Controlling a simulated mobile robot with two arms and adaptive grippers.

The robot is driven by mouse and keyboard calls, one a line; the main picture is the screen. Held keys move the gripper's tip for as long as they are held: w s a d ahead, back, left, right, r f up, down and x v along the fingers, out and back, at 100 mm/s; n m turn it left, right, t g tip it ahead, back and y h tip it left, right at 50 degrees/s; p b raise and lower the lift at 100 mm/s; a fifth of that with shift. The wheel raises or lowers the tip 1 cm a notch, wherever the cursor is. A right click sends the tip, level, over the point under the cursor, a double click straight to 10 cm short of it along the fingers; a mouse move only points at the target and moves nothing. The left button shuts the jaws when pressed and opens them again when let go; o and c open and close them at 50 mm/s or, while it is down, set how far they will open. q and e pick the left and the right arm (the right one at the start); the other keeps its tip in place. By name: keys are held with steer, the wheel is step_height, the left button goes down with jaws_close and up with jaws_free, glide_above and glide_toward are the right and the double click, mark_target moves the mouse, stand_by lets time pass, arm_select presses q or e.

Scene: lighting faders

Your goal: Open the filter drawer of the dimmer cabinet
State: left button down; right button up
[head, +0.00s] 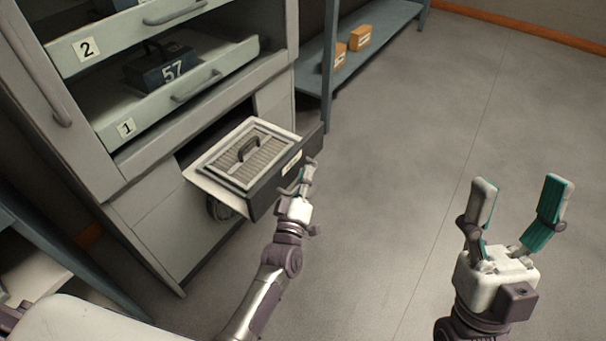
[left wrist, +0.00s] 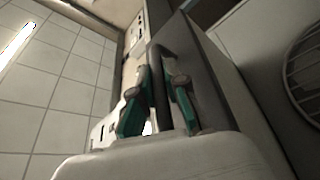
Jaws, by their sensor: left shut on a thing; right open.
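The dimmer cabinet (head: 160,215) stands at the left. Its filter drawer (head: 262,190) is pulled out, with a grey filter (head: 240,158) with a black handle lying in it. My left gripper (head: 304,178) is at the drawer's dark front, shut on the drawer handle. In the left wrist view the dark bar handle (left wrist: 160,75) runs between the green-padded fingers (left wrist: 155,105). My right gripper (head: 518,215) is open and empty, above the floor at the right, apart from the cabinet.
Above the filter drawer are drawers labelled 1 (head: 127,128) and 2 (head: 87,48); drawer 1 stands out and holds a dark box marked 57 (head: 165,68). A blue shelf (head: 375,30) with orange boxes (head: 359,36) stands behind. The floor at right is clear.

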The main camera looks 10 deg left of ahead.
arm_select(q)
steer(key=shift+f, duration=0.1)
steer(key=c, duration=1.5)
jaws_free()
steer(key=shift+o, duration=0.2)
steer(key=v, duration=1.2)
steer(key=shift+a, duration=0.1)
